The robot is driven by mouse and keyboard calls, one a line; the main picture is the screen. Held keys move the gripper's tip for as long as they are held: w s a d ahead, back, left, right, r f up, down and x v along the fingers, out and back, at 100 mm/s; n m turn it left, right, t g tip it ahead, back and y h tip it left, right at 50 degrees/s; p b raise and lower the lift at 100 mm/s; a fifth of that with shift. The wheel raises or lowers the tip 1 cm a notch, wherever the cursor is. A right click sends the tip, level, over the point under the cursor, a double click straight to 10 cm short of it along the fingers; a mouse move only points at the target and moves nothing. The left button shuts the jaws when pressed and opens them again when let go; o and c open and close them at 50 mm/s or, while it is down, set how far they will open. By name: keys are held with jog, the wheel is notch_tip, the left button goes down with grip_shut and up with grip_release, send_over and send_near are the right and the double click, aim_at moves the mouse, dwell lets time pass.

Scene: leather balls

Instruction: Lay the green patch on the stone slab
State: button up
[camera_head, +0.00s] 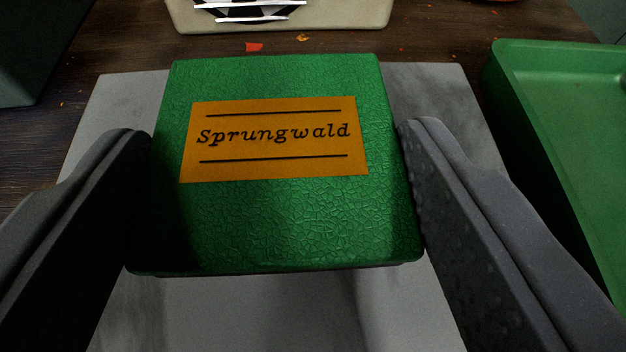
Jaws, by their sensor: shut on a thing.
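The green patch (280,220) is a square of crackled green leather with an orange label reading "Sprungwald". My gripper (275,195) is shut on it, one dark grey finger against its left edge and one against its right edge. The patch is over the grey stone slab (250,310), which shows in front of it and at both sides. The patch hides the middle of the slab. I cannot tell whether the patch touches the slab or is slightly above it.
A green tray (530,130) stands close to the slab on the right. A beige item (345,15) with a black and white pattern lies behind. A dark block (35,45) is at the back left. Small orange and red scraps (254,47) lie on the dark wooden table (120,52).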

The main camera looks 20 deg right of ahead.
aim_at(278, 263)
notch_tip(278, 263, down, 4)
jog(key=shift+r+b, duration=0.2)
jog(key=shift+b, duration=0.35)
jog(key=shift+r, duration=0.1)
jog(key=o, duration=1)
jog(key=shift+s+a, duration=0.1)
jog(key=p+v, duration=0.1)
jog(key=v, duration=0.9)
jog(key=shift+s+a+r+p, duration=0.1)
jog(key=shift+s+r+p, duration=0.15)
jog(key=shift+p, duration=0.1)
jog(key=shift+s+a+r, duration=0.1)
jog(key=shift+s+r, duration=0.05)
jog(key=shift+s, duration=0.45)
